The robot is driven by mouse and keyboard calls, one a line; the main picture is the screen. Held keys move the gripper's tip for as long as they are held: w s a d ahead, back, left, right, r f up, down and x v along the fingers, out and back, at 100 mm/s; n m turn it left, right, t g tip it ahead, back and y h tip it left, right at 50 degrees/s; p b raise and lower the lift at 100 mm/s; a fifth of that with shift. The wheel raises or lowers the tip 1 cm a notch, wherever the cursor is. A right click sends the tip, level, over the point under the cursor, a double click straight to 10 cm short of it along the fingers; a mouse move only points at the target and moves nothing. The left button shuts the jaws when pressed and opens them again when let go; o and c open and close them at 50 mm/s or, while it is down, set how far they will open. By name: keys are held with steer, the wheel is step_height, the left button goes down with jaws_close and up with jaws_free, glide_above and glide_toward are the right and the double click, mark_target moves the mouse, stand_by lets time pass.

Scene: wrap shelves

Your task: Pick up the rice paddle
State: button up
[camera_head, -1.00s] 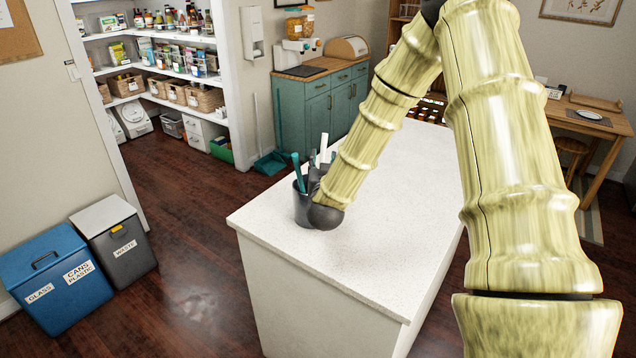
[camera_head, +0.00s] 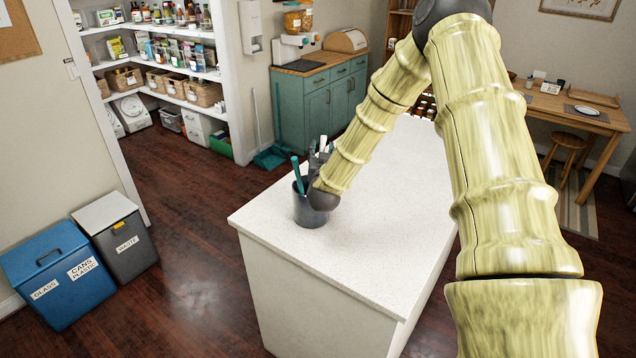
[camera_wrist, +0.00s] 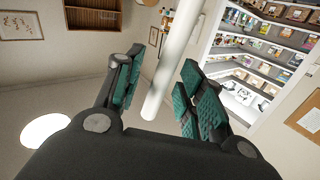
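A dark grey utensil pot (camera_head: 310,212) stands upright on the white counter near its left corner. A teal handle (camera_head: 296,171) and a white handle (camera_head: 323,144) stick up from it; I cannot tell from the head view which is the rice paddle. My gripper is mostly hidden behind my wrist at the pot. In the wrist view, my gripper (camera_wrist: 165,88) is open, with teal pads on both sides of a white, rod-like handle (camera_wrist: 173,60). Gaps show between the handle and the pads. The handle's far end is out of frame.
The white counter (camera_head: 390,190) is otherwise clear where visible. A blue bin (camera_head: 55,275) and a grey bin (camera_head: 118,240) stand at the left. Pantry shelves (camera_head: 160,70) and a teal cabinet (camera_head: 320,110) are behind. A wooden table (camera_head: 570,110) is at the back right.

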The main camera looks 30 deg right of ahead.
jaws_close()
steer(key=shift+r, duration=0.1)
